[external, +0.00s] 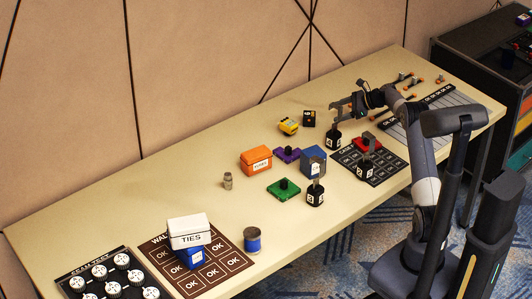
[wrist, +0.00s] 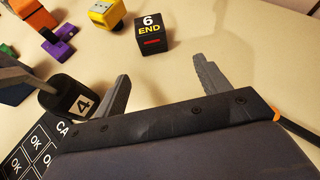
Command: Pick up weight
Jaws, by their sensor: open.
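A black weight marked 4 (wrist: 70,97) with a grey upright stem shows at the left of the wrist view, just outside my left finger. It seems to be the black weight (external: 333,142) standing below my gripper in the external view. A second similar black weight (external: 316,196) stands nearer the front edge, beside the blue box. My gripper (external: 342,107) is open and empty above the table, towards its back. In the wrist view its fingers (wrist: 162,70) are spread apart, with bare table between them. I cannot tell whether the left finger touches the stem.
A black cube reading 6 END (wrist: 152,36) lies beyond my fingertips, with a yellow block (wrist: 110,14) left of it. A red-topped object (external: 367,144) stands on the black OK mat (external: 375,172). The blue box (external: 313,160), purple piece (external: 287,154) and orange box (external: 256,160) stand left.

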